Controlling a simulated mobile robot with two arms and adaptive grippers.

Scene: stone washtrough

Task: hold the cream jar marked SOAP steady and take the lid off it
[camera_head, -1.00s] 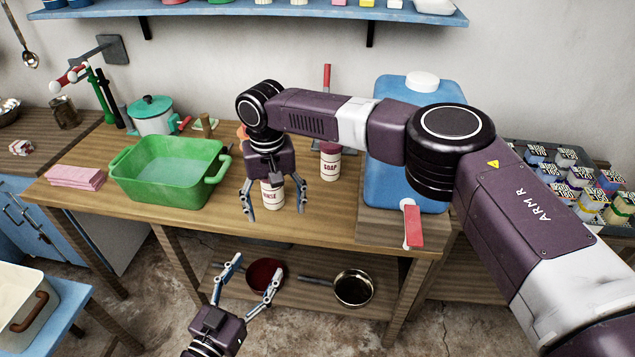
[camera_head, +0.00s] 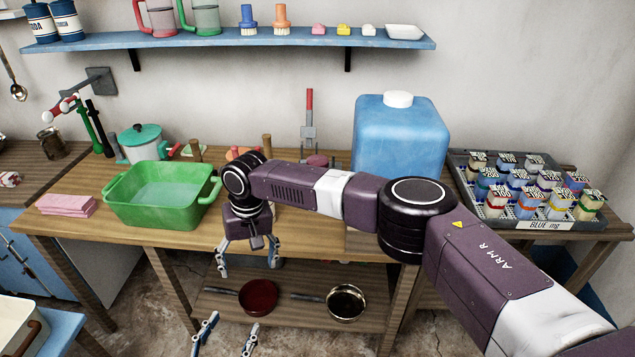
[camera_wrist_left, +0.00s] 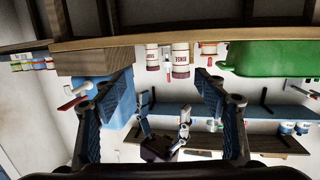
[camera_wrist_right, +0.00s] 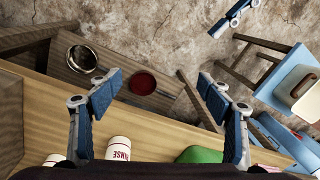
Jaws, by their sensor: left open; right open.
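The cream SOAP jar is mostly hidden behind my right arm in the head view; its mauve lid (camera_head: 317,160) shows above the arm. A cream jar at the left in the upside-down left wrist view (camera_wrist_left: 152,55) appears to be it, lid on. A second cream jar marked RINSE (camera_wrist_right: 118,150) stands beside it. My right gripper (camera_head: 248,262) is open and empty, in front of the table's front edge and apart from both jars. My left gripper (camera_head: 228,333) is open and empty, lower and nearer, cut by the bottom edge of the view.
A green tub (camera_head: 165,208) stands left on the wooden table, a blue canister (camera_head: 400,137) right. A tray (camera_head: 540,223) of small jars is farther right. Two pans, one red (camera_head: 258,295), sit on the lower shelf. A blue wall shelf (camera_head: 290,39) runs above.

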